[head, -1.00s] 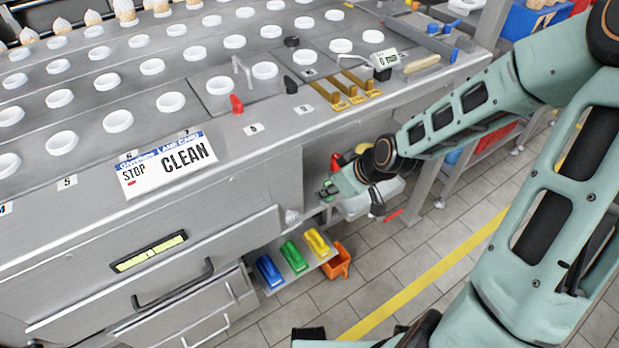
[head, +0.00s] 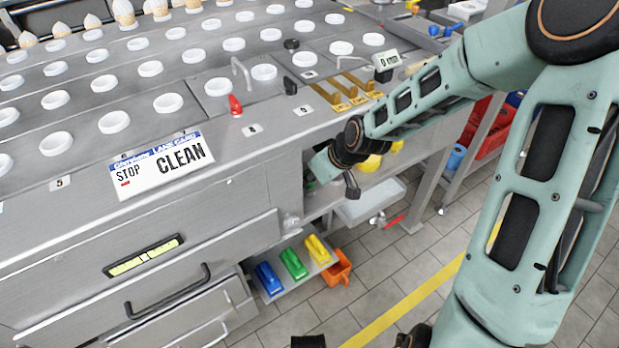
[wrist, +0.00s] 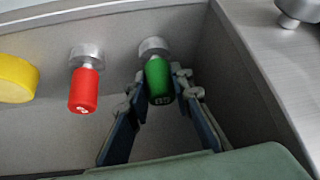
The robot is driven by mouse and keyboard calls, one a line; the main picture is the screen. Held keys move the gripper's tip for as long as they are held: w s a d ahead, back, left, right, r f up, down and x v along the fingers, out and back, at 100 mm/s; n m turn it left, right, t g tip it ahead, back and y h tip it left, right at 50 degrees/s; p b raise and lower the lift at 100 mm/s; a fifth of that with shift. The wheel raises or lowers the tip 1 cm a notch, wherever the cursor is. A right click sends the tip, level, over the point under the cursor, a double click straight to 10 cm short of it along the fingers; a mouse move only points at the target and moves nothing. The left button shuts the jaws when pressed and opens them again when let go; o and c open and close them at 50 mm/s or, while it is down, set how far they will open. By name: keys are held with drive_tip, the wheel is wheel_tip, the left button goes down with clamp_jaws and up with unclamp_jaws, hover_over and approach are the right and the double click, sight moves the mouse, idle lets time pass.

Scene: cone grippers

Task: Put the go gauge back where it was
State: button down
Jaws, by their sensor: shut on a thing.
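The green-handled gauge (wrist: 159,84), a short green grip with a number on its end, shows in the wrist view. My gripper (wrist: 163,92) is shut on this green grip, with one finger on each side. A silver round piece (wrist: 153,46) sits at the far end of the grip, against a grey wall; I cannot tell whether the gauge is seated in it or only in front of it. In the head view, my gripper's wrist (head: 335,163) reaches into the open bay under the counter, and the fingertips are mostly hidden.
A side wall stands close on the right.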

drive_tip(key=shift+f, duration=0.15)
drive_tip(key=c, duration=1.7)
unclamp_jaws()
drive_tip(key=shift+r, duration=0.3)
drive_tip(key=shift+s+d+r+p, duration=0.2)
drive_tip(key=shift+s+d+p, duration=0.95)
drive_tip(key=shift+s+d, duration=1.1)
drive_tip(key=shift+s+d+r+p, duration=0.15)
drive_tip(key=shift+s+d+p, duration=1)
drive_tip(key=shift+s+d, duration=1.1)
